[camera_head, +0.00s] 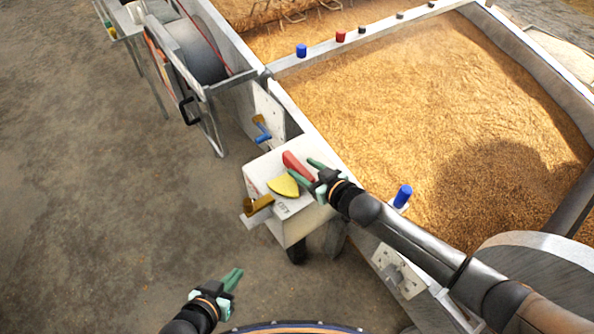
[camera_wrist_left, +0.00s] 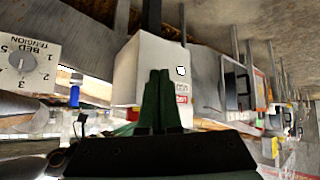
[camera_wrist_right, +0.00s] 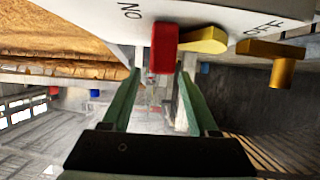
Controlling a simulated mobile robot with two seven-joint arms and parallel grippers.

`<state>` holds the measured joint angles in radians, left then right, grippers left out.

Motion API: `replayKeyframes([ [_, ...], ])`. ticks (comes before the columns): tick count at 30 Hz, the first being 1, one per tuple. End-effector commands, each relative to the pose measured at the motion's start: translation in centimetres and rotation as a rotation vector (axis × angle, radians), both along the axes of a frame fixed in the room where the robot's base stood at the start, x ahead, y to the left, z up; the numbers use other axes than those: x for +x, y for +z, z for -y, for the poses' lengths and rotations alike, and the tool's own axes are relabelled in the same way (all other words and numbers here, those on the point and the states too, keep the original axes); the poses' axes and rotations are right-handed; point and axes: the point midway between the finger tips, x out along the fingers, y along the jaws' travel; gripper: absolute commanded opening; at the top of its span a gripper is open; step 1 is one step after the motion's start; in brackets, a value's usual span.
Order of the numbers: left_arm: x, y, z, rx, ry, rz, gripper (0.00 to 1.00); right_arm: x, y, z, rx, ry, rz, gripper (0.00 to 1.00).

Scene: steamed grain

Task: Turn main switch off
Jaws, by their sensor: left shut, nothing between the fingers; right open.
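In the right wrist view the red lever (camera_wrist_right: 164,48) is on the ON side, and the brass bracket (camera_wrist_right: 275,62) is by the OFF label. My right gripper (camera_head: 306,172) is open, with its fingertips on either side of the red lever's end; contact cannot be told. My left gripper (camera_head: 236,275) is shut and empty, low in front of the box. The box (camera_wrist_left: 150,72) also shows in the left wrist view.
A grain bed (camera_head: 400,95) with a metal rim lies right of the box. A blue knob (camera_head: 402,196) stands near my right arm. A drum machine with a black handle (camera_head: 187,110) stands at upper left. The floor on the left is clear.

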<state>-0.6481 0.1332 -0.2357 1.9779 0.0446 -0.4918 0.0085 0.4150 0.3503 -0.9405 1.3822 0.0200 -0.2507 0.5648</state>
Motion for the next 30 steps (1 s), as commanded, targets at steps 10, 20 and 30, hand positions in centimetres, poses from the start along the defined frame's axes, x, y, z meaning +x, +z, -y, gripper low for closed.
replayKeyframes([
  [10, 1.1, -1.8, 0.9, -0.005, -0.026, 0.017, 0.0, 2.5, -1.5, -1.8, -0.001, -0.001, 0.001, 0.6],
  [20, 0.5, -1.9, 0.6, -0.002, -0.023, 0.008, 0.0, 2.9, -1.4, -2.1, 0.0, -0.001, 0.0, 0.6],
  [30, 0.5, -2.0, 0.5, -0.001, -0.022, 0.007, 0.0, 2.8, -1.4, -2.0, 0.0, -0.001, 0.0, 0.31],
])
